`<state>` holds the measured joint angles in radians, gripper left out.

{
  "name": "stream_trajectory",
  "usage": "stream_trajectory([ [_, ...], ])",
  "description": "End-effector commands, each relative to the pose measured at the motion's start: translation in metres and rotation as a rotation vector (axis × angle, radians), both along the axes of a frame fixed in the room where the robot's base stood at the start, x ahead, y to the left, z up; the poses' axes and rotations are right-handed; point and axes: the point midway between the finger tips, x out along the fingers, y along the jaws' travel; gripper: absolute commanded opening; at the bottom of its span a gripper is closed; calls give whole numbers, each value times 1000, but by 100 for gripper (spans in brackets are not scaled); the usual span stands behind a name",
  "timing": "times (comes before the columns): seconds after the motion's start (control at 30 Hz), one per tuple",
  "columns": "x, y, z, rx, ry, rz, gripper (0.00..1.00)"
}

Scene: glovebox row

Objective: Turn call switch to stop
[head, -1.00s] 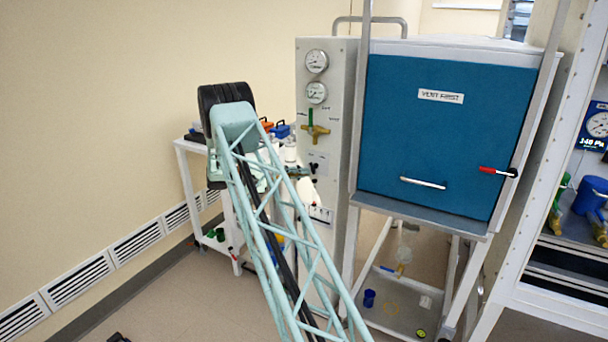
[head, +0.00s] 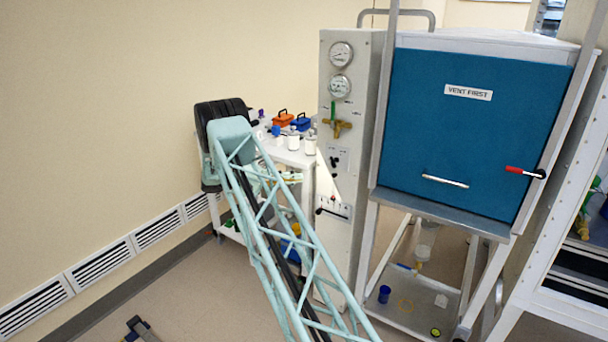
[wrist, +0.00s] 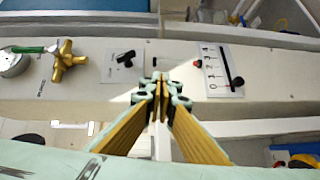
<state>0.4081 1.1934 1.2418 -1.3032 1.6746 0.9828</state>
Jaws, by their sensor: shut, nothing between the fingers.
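In the wrist view my gripper (wrist: 160,84) is shut and empty, its fingertips in front of the pale grey control panel (wrist: 275,68). A small black turn switch (wrist: 125,57) on a light plate lies up and left of the fingertips, apart from them. It also shows on the panel in the head view (head: 335,161). The labels are too small to read, so I cannot tell which control is the call switch. My gripper is not visible in the head view.
A brass valve (wrist: 68,62) with a green handle (wrist: 28,49) and a gauge (wrist: 14,62) sit left of the switch. The blue-fronted box (head: 475,140) stands right of the panel. A white table (head: 290,154) with bottles stands behind my arm.

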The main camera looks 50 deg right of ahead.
Motion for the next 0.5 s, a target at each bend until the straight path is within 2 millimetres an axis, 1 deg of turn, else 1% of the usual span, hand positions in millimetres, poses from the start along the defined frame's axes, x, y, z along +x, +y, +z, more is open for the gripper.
stream_trajectory([
  [0.2,6,7,-2,-1,-1,1,0],
  [0.5,6,7,-3,-1,-1,1,0],
])
